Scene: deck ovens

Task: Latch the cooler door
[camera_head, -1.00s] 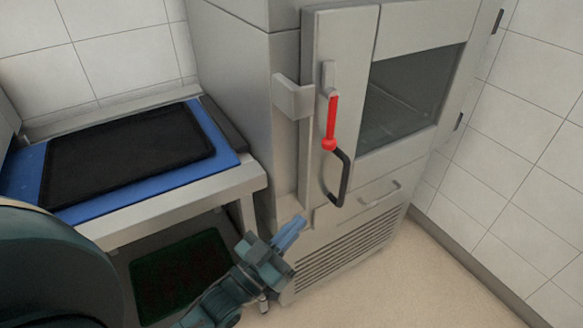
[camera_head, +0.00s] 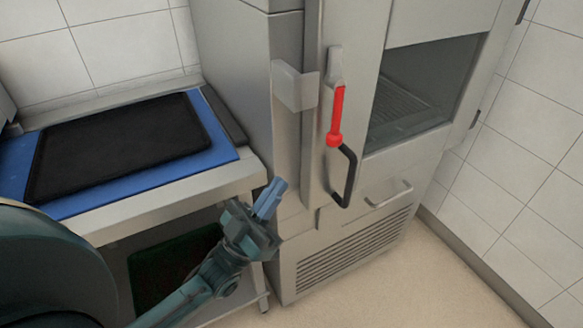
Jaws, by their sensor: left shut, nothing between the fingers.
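The cooler (camera_head: 285,130) stands in the middle of the view, with its windowed door (camera_head: 375,180) facing right and forward. Whether the door sits flush or slightly ajar I cannot tell. A red latch lever (camera_head: 337,110) is upright on the door's left edge. A bent black handle (camera_head: 350,180) hangs below it. A pale catch block (camera_head: 294,87) sits left of the lever, at the cabinet's front edge. My left gripper (camera_head: 274,193) is shut and empty, its blue fingers pointing up, left of and below the black handle and apart from it. My right gripper is not in view.
A bench (camera_head: 160,205) at left carries a blue mat (camera_head: 222,150) and a black tray (camera_head: 120,145). A dark green item (camera_head: 165,275) lies beneath it. Floor is clear at right; a tiled wall stands beyond.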

